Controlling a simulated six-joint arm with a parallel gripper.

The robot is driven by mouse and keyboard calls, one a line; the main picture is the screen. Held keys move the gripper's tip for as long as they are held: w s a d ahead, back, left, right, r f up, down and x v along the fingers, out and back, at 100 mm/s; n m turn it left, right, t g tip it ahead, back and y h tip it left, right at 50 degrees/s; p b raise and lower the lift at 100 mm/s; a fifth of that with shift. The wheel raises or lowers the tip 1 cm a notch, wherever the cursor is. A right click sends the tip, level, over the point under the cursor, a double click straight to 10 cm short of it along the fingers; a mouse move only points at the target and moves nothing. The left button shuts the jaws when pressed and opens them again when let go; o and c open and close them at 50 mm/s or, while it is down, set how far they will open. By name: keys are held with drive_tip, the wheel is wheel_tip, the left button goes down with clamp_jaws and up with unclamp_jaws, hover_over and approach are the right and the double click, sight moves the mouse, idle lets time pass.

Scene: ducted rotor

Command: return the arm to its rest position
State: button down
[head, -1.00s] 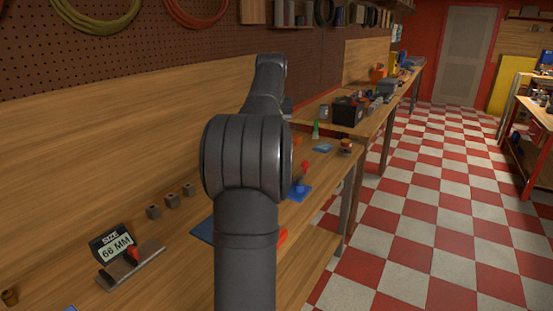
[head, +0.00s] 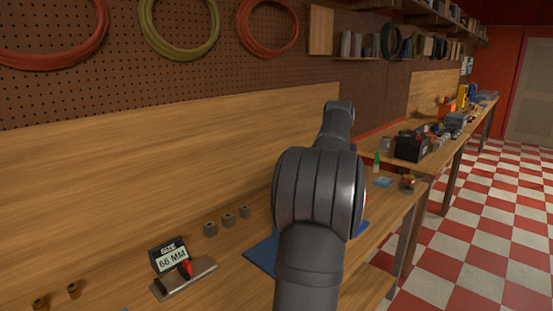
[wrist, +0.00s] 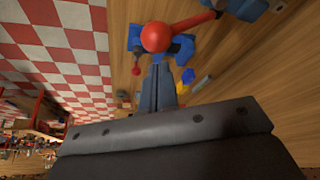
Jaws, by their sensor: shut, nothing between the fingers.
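My arm (head: 318,195) rises in the middle of the head view and reaches over the workbench. It hides my gripper there. In the wrist view my gripper (wrist: 157,68) shows with its two narrow fingers pressed together and nothing between them. Beyond the fingertips is a blue fixture (wrist: 182,50) with a red ball knob (wrist: 157,37), on the wooden bench (wrist: 255,65). I cannot tell the exact gap between fingertips and fixture.
A size gauge reading 66 MM (head: 170,256) stands on the bench at left. Several small grey blocks (head: 228,219) sit behind it, with brass pieces (head: 73,290) at the front left. A blue mat (head: 262,254) lies partly behind my arm. A black box (head: 411,146) stands further back.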

drive_tip(key=shift+s+d+f, duration=0.1)
drive_tip(key=shift+s+f, duration=0.05)
drive_tip(key=shift+f, duration=0.95)
idle(0.4)
